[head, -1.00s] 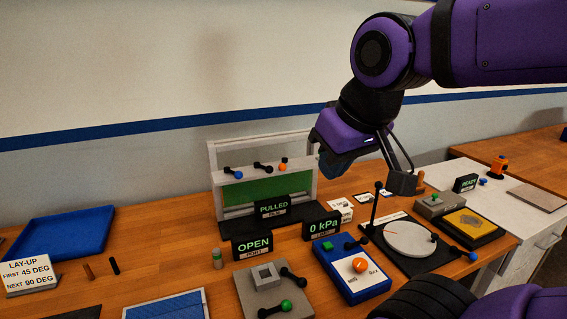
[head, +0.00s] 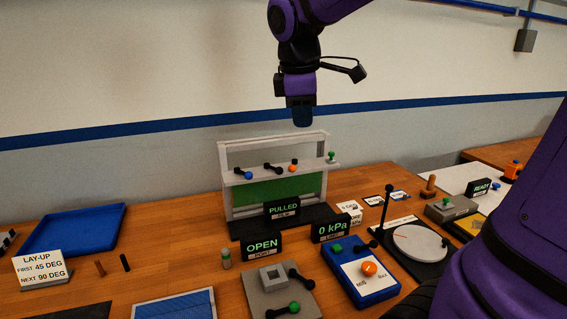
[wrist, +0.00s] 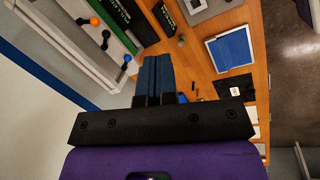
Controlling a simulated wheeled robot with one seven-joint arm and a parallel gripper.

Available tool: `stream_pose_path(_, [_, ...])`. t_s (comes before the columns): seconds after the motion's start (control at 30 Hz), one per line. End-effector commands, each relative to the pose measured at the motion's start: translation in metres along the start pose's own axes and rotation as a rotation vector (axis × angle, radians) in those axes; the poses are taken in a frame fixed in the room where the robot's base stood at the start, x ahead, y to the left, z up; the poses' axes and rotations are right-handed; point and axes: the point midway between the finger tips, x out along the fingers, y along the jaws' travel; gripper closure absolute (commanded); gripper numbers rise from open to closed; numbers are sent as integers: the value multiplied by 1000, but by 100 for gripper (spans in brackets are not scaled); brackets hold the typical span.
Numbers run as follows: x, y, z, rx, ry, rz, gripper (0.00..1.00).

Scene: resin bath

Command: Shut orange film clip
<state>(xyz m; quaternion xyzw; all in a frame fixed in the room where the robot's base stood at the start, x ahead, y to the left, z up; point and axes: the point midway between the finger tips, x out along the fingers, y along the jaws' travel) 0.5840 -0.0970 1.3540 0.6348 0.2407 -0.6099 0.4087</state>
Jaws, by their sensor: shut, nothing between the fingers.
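Left on the bar are a blue-knobbed clip (head: 248,175) and a black one (head: 272,168); a green-knobbed clip (head: 332,157) is at the right end. The PULLED sign (head: 283,209) stands in front of the frame. A blue tray (head: 75,240) lies left. Air above the bar is clear.

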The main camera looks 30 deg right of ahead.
Motion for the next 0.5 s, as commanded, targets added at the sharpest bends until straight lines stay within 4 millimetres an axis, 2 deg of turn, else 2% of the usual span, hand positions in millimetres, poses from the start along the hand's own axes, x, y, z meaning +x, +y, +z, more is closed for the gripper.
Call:
stream_pose_path(0.1, [8, 24, -13, -148, -54, -26, 100])
stream_pose_path(0.5, [46, 99, -54, -657, -207, -152, 100])
